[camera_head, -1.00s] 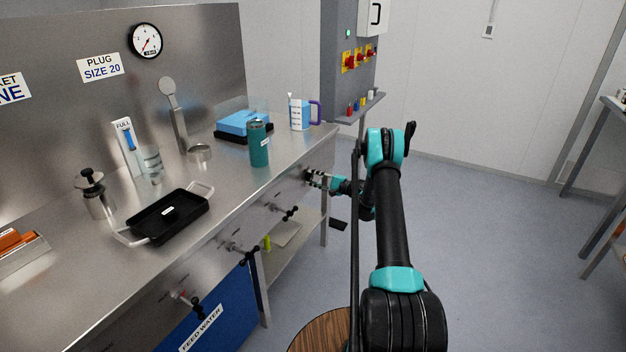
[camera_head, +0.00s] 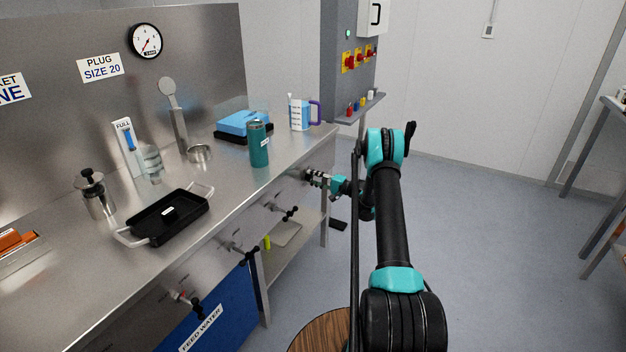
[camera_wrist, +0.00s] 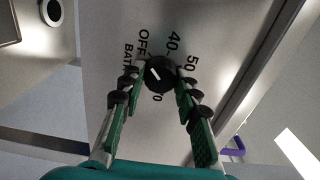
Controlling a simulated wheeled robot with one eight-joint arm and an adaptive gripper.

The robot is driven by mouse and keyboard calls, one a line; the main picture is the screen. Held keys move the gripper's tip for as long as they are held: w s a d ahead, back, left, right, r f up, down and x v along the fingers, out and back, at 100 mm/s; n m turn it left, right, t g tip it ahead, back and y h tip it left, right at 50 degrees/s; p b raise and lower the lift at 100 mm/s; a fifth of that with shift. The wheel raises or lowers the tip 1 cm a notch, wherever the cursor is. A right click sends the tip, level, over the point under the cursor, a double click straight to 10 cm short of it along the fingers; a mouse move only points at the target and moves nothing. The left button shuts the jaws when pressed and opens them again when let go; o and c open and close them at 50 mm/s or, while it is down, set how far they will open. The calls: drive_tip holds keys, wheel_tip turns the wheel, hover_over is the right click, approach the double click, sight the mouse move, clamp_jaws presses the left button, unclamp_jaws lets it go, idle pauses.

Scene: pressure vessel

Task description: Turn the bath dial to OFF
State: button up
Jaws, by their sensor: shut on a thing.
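The bath dial (camera_wrist: 158,74) is a round black knob with a white pointer line on the steel front panel. In the wrist view its pointer slants toward the upper left, near the printed OFF. The marks 40 and 50 stand above and to the right, and the BATH label is at the left, partly hidden. My gripper (camera_wrist: 157,80) is shut on the dial, one green finger on each side. In the head view my gripper (camera_head: 313,177) is at the bench front near its far right end, where the dial is too small and covered to read.
Other valve handles stick out of the bench front, one (camera_head: 290,212) close to my gripper. A teal tumbler (camera_head: 259,145), a purple-handled jug (camera_head: 301,114) and a black tray (camera_head: 168,216) stand on the bench top. The floor right of my arm is clear.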

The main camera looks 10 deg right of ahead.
drive_tip(key=o, duration=1.2)
drive_tip(key=shift+c, duration=0.2)
drive_tip(key=shift+d, duration=0.15)
drive_tip(key=v, duration=1.2)
